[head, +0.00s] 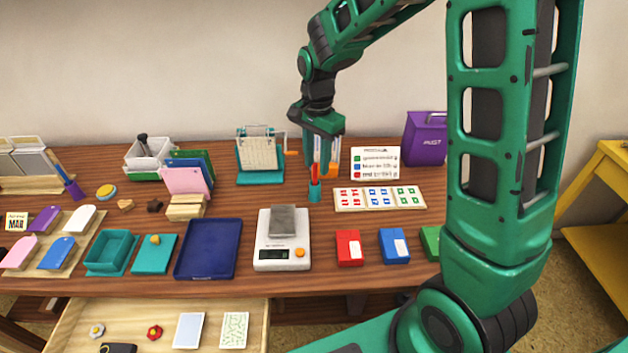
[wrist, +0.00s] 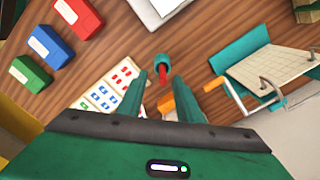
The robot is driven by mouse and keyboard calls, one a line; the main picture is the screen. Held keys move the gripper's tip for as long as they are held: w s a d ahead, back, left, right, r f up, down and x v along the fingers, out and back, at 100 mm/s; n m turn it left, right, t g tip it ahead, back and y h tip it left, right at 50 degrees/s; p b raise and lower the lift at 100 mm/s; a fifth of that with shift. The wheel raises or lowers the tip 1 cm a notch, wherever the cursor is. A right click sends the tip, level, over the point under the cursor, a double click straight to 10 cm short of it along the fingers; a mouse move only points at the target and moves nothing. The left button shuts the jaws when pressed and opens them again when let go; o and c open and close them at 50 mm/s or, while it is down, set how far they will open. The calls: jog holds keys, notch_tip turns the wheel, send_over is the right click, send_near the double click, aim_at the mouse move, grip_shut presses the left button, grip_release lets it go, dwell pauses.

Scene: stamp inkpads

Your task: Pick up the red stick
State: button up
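The red stick (head: 314,174) stands in a small teal cup (head: 315,190) near the middle of the table. In the wrist view the red stick (wrist: 164,76) rises from the teal cup (wrist: 162,60), just beyond and between the fingertips. My gripper (head: 323,160) points down beside and behind the stick in the head view. In the wrist view my gripper (wrist: 162,82) has its two fingers apart with nothing held between them. The lower part of the stick is hidden inside the cup.
A flip calendar with a crank (head: 260,154) stands left of my gripper. A stamp card (head: 380,197) and a sign (head: 375,163) are to the right. A scale (head: 282,256), red box (head: 348,248) and blue box (head: 394,246) lie in front, with bare wood between.

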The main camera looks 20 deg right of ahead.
aim_at(315, 173)
jog(key=shift+w+a+f, duration=0.1)
jog(key=shift+f, duration=1.1)
jog(key=shift+w+a+f, duration=0.1)
jog(key=shift+f, duration=1.05)
grip_shut()
notch_tip(315, 173, up, 10)
jog(key=shift+r, duration=0.1)
